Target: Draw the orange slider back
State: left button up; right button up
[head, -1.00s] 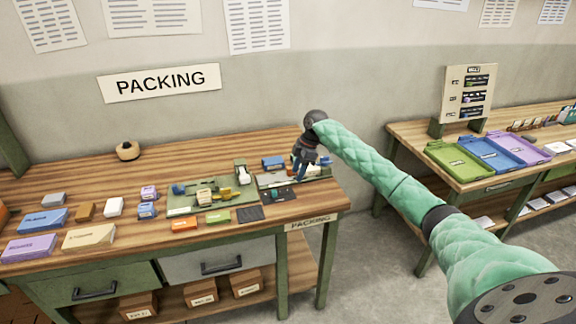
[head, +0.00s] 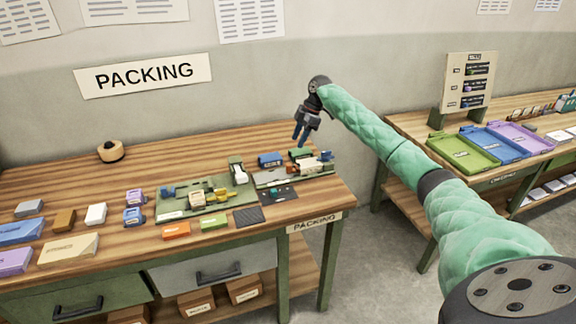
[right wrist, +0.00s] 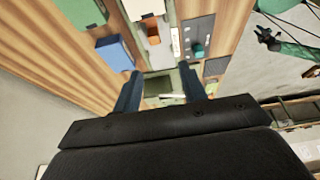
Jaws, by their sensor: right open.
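A small orange part (right wrist: 152,32), likely the slider, shows in the right wrist view between a blue block (right wrist: 115,53) and a grey panel (right wrist: 197,40). In the head view the green fixture (head: 262,181) stands at the right end of the packing table; the slider is too small to make out there. My right gripper (head: 299,139) hangs above the back of this fixture, clear of it. Its two fingers (right wrist: 160,92) are apart with nothing held between them. My left gripper is not in view.
Left of the fixture is another green board (head: 172,214) with small parts. An orange block (head: 176,230) and a green block (head: 213,221) lie in front. Coloured boxes fill the table's left. Green, blue and purple trays (head: 462,152) stand on the right bench.

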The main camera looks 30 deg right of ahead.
aim_at(290, 164)
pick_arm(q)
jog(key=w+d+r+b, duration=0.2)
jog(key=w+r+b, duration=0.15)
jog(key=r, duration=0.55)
pick_arm(e)
jog(key=f, duration=0.4)
jog(key=shift+w+f, duration=0.15)
jog(key=shift+w, duration=0.25)
jog(key=shift+w+a+f+p, duration=0.15)
jog(key=shift+a+f+p, duration=0.15)
jog(key=shift+f, duration=0.2)
pick_arm(q)
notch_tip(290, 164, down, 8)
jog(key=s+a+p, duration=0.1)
jog(key=p, duration=0.1)
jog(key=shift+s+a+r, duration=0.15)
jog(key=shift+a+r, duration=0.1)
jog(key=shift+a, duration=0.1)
pick_arm(e)
jog(key=shift+x, duration=3.3)
jog(key=shift+c, duration=0.2)
